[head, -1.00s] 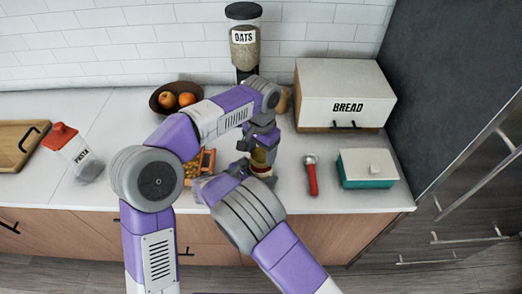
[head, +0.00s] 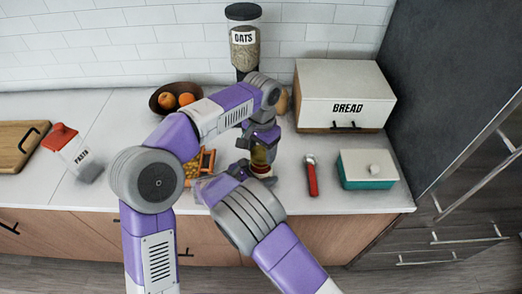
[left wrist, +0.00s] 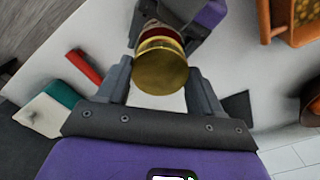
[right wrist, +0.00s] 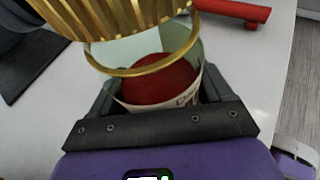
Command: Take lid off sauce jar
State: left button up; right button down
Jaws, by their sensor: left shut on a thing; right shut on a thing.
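The sauce jar is a clear container with red sauce inside and a pale label; it shows in the right wrist view (right wrist: 155,85). My right gripper (right wrist: 158,92) is shut around the jar and holds it near the counter's front. The gold, ribbed lid (right wrist: 130,18) is above the jar's mouth, seemingly raised and a little tilted. In the left wrist view the round lid top (left wrist: 160,68) sits between the fingers of my left gripper (left wrist: 160,82), which is shut on it from above. In the head view, my arms partly hide the jar (head: 262,170).
A red-handled tool (head: 311,175) and a teal dish with a white lid (head: 367,169) lie to the right. An orange crate (head: 199,166) is close on the left. Behind stand the oats dispenser (head: 243,40), bread box (head: 345,95) and fruit bowl (head: 176,98).

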aim_at(261, 153)
pick_arm(q)
jog(key=shift+r, duration=0.55)
jog(key=shift+r, duration=2)
pick_arm(e)
grip_release()
jog(key=shift+a, duration=0.1)
